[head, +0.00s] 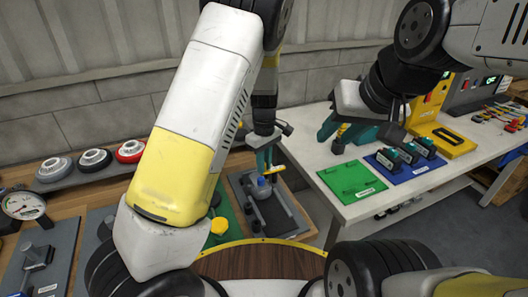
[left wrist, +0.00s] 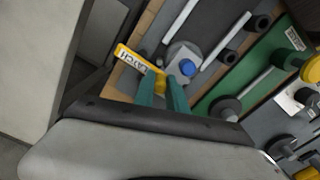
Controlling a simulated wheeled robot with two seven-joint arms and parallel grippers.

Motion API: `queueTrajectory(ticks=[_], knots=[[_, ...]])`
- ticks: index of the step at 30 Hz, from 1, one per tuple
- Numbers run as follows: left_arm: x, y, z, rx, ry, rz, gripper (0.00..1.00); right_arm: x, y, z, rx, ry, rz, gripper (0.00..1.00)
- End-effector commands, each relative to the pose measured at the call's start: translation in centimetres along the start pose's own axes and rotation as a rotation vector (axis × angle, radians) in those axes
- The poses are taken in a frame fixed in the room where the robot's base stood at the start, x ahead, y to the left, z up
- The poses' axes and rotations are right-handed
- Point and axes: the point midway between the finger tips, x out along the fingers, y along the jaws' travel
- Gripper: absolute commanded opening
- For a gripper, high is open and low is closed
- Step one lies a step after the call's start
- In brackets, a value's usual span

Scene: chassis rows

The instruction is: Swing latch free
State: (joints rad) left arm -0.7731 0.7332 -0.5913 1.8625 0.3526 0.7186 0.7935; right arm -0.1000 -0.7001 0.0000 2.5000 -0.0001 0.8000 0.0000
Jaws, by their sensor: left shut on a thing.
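The latch is a yellow bar marked LATCH (left wrist: 140,60) in the left wrist view, beside a grey block with a blue knob (left wrist: 187,68). In the head view the latch (head: 274,169) is small, above the grey fixture plate (head: 241,187) with the blue knob. My left gripper (left wrist: 161,88) is shut on the yellow latch, with its teal fingers on either side of its near end. The left gripper (head: 265,160) points down over the plate in the head view. My right gripper (head: 336,130) hangs over the white table; its jaw gap is unclear.
The white table (head: 350,212) carries a green plate (head: 350,178), a blue plate with several dark parts (head: 398,168), and a yellow fixture (head: 441,140). Round dials (head: 94,160) and a gauge (head: 23,205) stand at left. Grey rods (left wrist: 228,40) lie near the latch.

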Motion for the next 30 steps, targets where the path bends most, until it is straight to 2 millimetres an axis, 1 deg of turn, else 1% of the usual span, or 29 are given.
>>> queueTrajectory(ticks=[5, 11, 21, 30], knots=[[0.0, 0.1, -0.3, 0.065, -0.001, 0.002, 0.00, 0.0, 0.0, 0.0, 0.000, 0.000, 0.000, 0.36], [-0.1, 0.4, -0.8, 0.207, -0.001, 0.002, 0.00, 0.0, 0.0, 0.0, 0.000, 0.000, 0.000, 0.36], [-0.1, 1.2, -1.9, 0.527, 0.001, 0.003, 0.00, 0.0, 0.0, 0.0, 0.000, 0.000, 0.000, 0.36], [-0.1, 2.2, -2.5, 0.813, 0.000, 0.003, 0.00, 0.0, 0.0, 0.0, 0.000, 0.000, 0.000, 0.36]])
